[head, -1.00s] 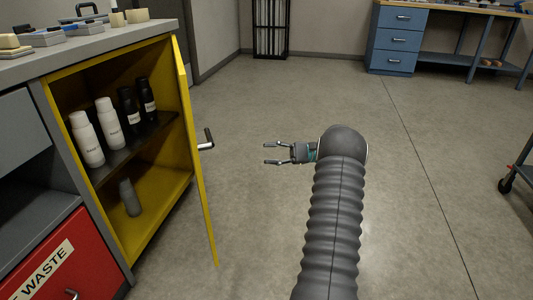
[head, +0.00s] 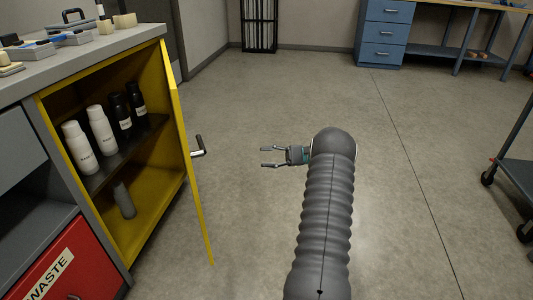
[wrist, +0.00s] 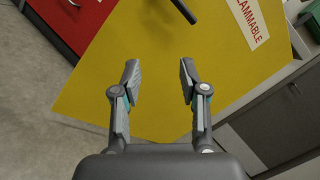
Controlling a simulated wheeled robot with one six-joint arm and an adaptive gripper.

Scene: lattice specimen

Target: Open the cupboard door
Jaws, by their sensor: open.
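The yellow cupboard door (head: 187,160) stands swung open, seen nearly edge-on in the head view. Its dark handle (head: 198,147) sticks out from the outer face toward my gripper. My gripper (head: 264,156) is open and empty, to the right of the handle and apart from it. In the wrist view the yellow door face (wrist: 150,60) lies beyond the open fingers (wrist: 158,72), with the handle (wrist: 183,10) at the top edge, cut off by the frame. A white label with red letters (wrist: 250,18) is on the door.
White bottles (head: 78,148) and black bottles (head: 135,98) stand on the cupboard shelf; a grey bottle (head: 124,199) is below. A red waste bin front (head: 75,265) is beside the cupboard. A cart (head: 515,165) stands right. The floor between is clear.

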